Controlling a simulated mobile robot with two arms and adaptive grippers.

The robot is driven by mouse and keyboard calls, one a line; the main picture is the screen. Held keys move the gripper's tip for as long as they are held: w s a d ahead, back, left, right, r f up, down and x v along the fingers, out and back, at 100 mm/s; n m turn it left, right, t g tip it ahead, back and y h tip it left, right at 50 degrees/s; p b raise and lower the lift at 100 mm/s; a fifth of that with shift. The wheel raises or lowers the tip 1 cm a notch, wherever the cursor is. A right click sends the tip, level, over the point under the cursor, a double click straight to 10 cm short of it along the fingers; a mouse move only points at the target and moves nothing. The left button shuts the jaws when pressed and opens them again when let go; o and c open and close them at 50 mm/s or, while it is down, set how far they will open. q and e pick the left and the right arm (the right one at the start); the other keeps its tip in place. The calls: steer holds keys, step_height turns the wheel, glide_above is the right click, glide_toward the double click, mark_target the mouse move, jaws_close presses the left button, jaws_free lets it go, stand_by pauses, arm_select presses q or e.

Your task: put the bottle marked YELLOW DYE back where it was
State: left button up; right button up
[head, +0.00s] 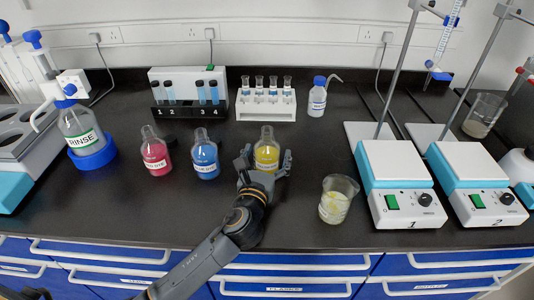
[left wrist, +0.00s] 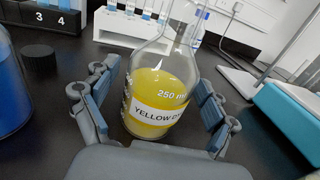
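The YELLOW DYE bottle (head: 267,152) is clear glass with yellow liquid and a white label. It stands upright on the dark bench, at the right end of a row with a red and a blue bottle. In the left wrist view the bottle (left wrist: 160,95) fills the middle, its label facing me. My left gripper (head: 266,162) is around it from the front, one finger on each side. The fingers (left wrist: 160,108) look spread, with a small gap on each side of the glass. The bottle's base is partly hidden by the gripper. My right gripper is not in view.
A blue bottle (head: 205,160) and a red bottle (head: 156,157) stand to the left. A beaker (head: 337,200) with yellowish contents stands to the right, before hotplate 1 (head: 395,165). A white vial rack (head: 266,106) is behind.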

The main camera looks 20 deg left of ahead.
arm_select(q)
steer(key=shift+r, duration=0.15)
steer(key=s, duration=0.8)
steer(key=s+d, duration=0.1)
steer(key=s, duration=0.3)
stand_by(0.3)
